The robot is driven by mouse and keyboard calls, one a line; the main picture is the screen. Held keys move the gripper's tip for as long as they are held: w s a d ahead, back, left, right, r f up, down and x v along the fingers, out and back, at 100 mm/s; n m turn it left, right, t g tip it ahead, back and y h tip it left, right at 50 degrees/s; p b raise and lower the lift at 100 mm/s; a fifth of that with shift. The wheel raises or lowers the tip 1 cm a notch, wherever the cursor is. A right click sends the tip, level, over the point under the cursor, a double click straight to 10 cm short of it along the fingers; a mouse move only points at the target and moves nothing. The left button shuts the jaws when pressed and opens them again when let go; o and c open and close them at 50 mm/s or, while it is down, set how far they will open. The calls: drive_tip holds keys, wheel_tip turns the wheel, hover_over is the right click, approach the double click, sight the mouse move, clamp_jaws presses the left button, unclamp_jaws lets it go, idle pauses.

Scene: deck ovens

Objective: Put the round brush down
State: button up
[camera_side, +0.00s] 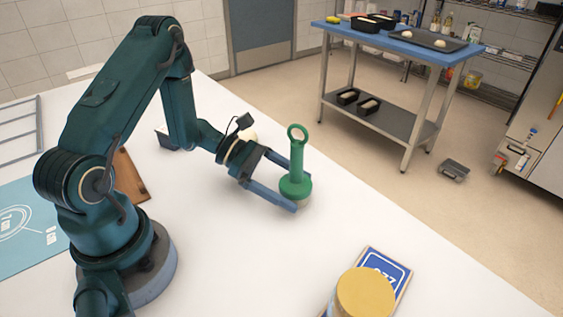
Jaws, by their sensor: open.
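The round brush (297,170) is green, with a ring at the top of its handle and a wide round base. It stands upright on the white table (235,255), toward the table's far right edge. A pale strip, which looks like bristles, shows under its base. My gripper (296,185) is open, with one blue finger on the near side of the brush and the other on the far side. The brush is between the fingers. I cannot tell whether either finger touches it.
A yellow-lidded jar (364,293) and a blue card (384,268) are at the front right. A brown wooden board (130,178), a light blue mat (28,232) and a wire rack (20,132) lie left. A blue-topped bench (385,42) stands beyond the table.

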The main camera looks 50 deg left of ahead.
drive_tip(key=v, duration=1.1)
drive_tip(key=shift+d, duration=0.1)
drive_tip(key=s+d+r+m+y, duration=0.4)
drive_tip(key=s+r+m+y, duration=0.1)
drive_tip(key=m, duration=0.7)
drive_tip(key=s+d+r+m+g+y, duration=0.1)
drive_tip(key=s+d+r+m+y, duration=0.4)
drive_tip(key=m, duration=0.7)
drive_tip(key=shift+r+g+y, duration=0.3)
drive_tip(key=shift+r+y, duration=0.35)
drive_tip(key=shift+y, duration=0.15)
